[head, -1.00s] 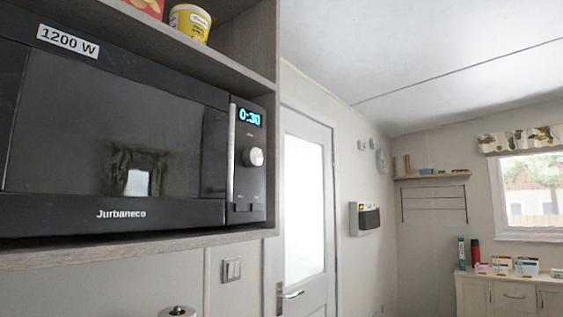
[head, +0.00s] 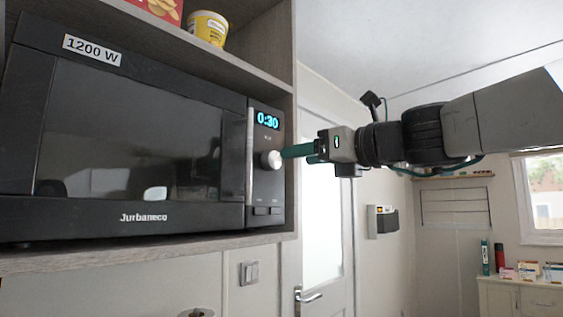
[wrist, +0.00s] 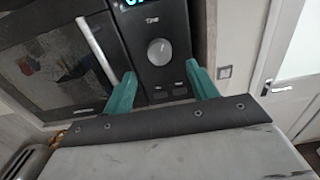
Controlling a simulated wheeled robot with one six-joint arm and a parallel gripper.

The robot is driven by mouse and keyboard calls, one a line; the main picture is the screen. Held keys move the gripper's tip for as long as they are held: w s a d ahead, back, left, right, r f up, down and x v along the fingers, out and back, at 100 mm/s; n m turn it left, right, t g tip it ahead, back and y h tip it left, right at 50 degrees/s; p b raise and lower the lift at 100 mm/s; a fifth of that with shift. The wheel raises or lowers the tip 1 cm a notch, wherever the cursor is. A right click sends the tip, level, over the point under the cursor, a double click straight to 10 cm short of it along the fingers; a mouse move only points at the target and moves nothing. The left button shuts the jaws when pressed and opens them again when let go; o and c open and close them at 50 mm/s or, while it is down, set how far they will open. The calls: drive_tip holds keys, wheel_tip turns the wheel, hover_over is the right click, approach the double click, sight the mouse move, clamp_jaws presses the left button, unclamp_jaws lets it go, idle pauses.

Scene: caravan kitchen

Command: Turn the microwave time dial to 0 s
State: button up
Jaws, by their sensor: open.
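The black microwave (head: 130,140) stands in a shelf niche with its door shut. Its display (head: 268,120) reads 0:30. The round silver time dial (head: 271,160) sits below the display; it also shows in the wrist view (wrist: 160,52). My gripper (head: 288,152) comes in from the right with its green fingers pointing at the dial. In the wrist view my gripper (wrist: 163,88) is open, with one finger on each side below the dial and nothing between them. In the head view the fingertips look very near the dial; I cannot tell whether they touch it.
The wooden shelf (head: 215,65) above holds a yellow tub (head: 208,28) and a red packet. The niche's side wall stands just right of the microwave. A white door (head: 325,200) and a light switch (head: 249,272) are beyond and below.

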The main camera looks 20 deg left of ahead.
sight(275, 161)
drive_tip(key=x, duration=0.6)
drive_tip(key=shift+a, duration=0.2)
drive_tip(key=c, duration=1)
